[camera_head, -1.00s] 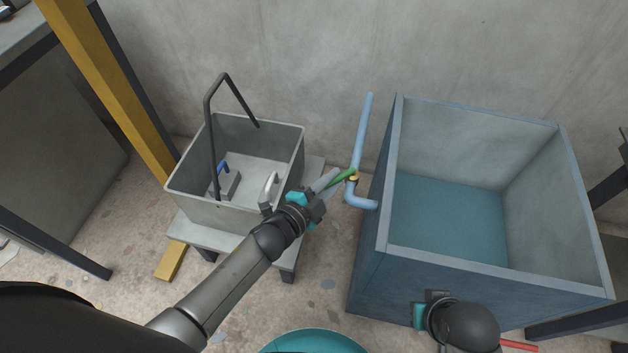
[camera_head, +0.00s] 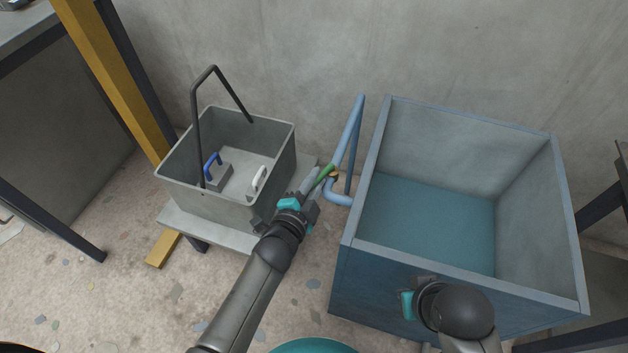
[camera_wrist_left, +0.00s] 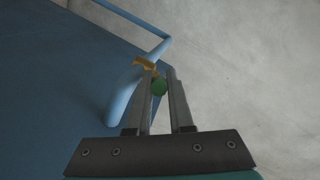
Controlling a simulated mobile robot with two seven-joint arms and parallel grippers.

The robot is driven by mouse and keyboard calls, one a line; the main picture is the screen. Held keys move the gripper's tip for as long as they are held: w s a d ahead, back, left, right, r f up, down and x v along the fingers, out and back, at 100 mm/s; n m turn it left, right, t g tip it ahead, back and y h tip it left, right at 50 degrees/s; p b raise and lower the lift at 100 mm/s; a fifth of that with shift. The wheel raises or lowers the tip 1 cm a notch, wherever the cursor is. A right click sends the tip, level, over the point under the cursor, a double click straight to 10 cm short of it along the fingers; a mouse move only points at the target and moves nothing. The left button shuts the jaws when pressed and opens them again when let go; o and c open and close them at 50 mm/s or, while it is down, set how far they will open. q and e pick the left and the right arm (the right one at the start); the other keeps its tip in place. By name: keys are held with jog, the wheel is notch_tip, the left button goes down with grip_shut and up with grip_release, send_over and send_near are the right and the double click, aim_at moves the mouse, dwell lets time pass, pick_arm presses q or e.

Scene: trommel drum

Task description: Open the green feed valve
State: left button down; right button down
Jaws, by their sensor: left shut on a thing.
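The green feed valve lever (camera_head: 326,172) sits on the blue pipe (camera_head: 350,140) beside the blue tank, with a brass fitting at its pivot. My left gripper (camera_head: 316,181) is at the lever, its fingers shut on it. In the left wrist view the lever's rounded green end (camera_wrist_left: 159,88) shows between the two fingers (camera_wrist_left: 161,90), with the brass fitting (camera_wrist_left: 145,64) just beyond. My right gripper (camera_head: 408,303) is low in front of the tank; its fingertips are too hidden to tell their state.
The blue tank (camera_head: 345,262) holds blue-green water. A grey bin (camera_head: 225,203) with a black handle stands on a low bench (camera_head: 215,232) at left. It holds a blue-handled block (camera_head: 217,177) and a white handle (camera_head: 259,180). Floor between bench and tank is clear.

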pick_arm(q)
jog(key=shift+a, duration=0.1)
jog(key=c, duration=0.8)
grip_release()
